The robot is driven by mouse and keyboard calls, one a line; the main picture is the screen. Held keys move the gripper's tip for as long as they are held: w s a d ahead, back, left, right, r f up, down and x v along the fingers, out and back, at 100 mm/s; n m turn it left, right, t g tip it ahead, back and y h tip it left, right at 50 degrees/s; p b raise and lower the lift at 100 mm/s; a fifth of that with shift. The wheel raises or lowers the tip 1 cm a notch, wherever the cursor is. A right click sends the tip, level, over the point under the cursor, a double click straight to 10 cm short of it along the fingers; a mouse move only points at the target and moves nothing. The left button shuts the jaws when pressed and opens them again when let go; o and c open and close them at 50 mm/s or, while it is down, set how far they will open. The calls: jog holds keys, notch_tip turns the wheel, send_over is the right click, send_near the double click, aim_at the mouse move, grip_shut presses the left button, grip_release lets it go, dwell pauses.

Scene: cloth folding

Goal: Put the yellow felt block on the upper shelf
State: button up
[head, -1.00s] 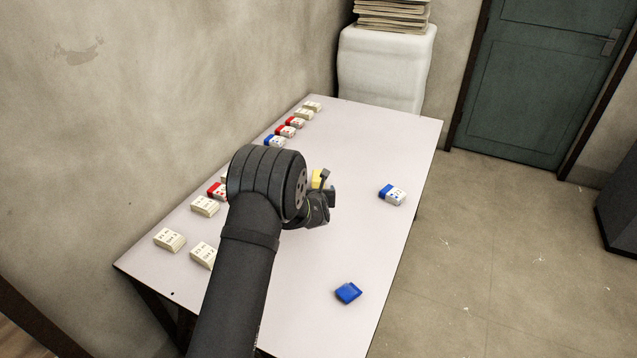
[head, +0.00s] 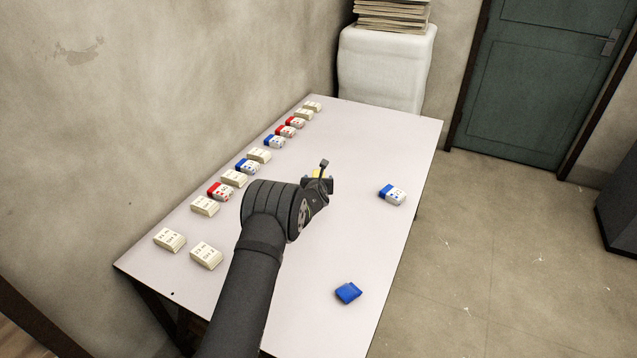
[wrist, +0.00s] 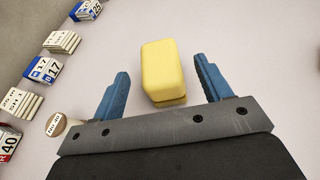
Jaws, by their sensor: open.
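The yellow felt block (wrist: 163,68) is a plain rounded block on the white table, centred ahead of my gripper in the wrist view. My gripper (wrist: 161,76) is open, with one blue finger on each side of the block in the picture and a gap on both sides. I cannot tell how far the fingertips are above the table. In the head view only a bit of the yellow block (head: 317,173) shows, mostly hidden behind my gripper (head: 319,182) over the middle of the table. No shelf can be made out in either view.
Several cream, red and blue labelled blocks line the wall side of the table (head: 385,155). A blue-and-white block (head: 392,194) and a blue block (head: 348,293) lie to the right. A small round piece (wrist: 56,124) is near the left finger. The table's far part is clear.

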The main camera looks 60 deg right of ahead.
jog(key=shift+x, duration=1.25)
jog(key=c, duration=1)
jog(key=shift+c, duration=0.7)
jog(key=shift+r, duration=0.1)
